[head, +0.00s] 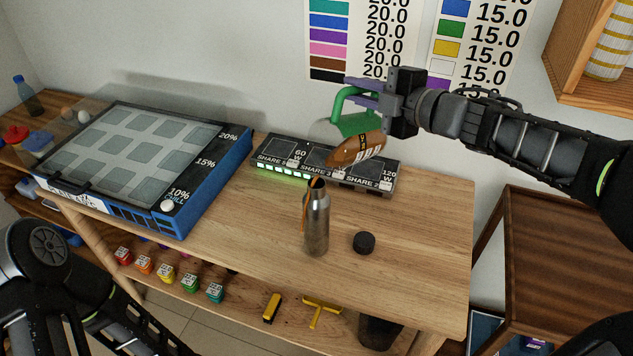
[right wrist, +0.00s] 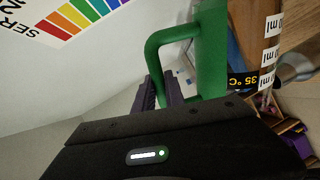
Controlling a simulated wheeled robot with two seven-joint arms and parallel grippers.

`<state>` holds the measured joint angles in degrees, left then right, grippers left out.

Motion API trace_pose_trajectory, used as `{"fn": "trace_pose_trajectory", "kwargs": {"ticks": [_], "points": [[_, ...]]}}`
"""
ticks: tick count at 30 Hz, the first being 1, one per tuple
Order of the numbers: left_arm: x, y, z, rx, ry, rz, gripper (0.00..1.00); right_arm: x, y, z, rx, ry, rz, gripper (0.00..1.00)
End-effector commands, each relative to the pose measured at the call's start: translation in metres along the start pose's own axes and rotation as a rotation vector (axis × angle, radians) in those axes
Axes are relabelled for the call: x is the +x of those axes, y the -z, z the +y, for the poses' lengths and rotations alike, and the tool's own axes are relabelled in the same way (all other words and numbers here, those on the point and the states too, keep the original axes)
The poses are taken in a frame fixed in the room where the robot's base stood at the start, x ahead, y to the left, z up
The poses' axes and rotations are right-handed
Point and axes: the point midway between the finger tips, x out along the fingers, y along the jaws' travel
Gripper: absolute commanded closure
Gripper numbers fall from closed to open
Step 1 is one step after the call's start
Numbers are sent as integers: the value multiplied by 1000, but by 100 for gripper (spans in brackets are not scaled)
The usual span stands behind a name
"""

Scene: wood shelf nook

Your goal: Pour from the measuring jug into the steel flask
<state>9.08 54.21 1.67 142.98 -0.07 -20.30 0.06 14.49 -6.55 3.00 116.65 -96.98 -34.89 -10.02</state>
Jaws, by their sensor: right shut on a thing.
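The measuring jug (head: 358,148) has a green handle and holds brown liquid. It is tilted steeply, its lower end down to the left, above the steel flask. My right gripper (head: 362,92) is shut on the jug's green handle, which also shows in the right wrist view (right wrist: 208,50). The steel flask (head: 317,225) stands upright and open on the wooden table. Brown-orange shows at its mouth and an orange strip runs down its left side; I cannot tell whether this is liquid or a strap. My left arm is at bottom left, its gripper out of view.
A black cap (head: 364,243) lies right of the flask. A dark power strip (head: 268,168) with labels stands behind it. A blue-framed panel case (head: 210,180) fills the table's left. Small coloured blocks (head: 190,283) sit on the shelf below. The table's front right is clear.

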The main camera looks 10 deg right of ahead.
Motion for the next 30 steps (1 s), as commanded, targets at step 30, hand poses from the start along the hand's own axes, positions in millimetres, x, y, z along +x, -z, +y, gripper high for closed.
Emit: {"fn": "trace_pose_trajectory", "kwargs": {"ticks": [30], "points": [[3, 0, -1, 0, 0, 0, 25, 0, 16, 3, -76, 0, -15, 100]]}}
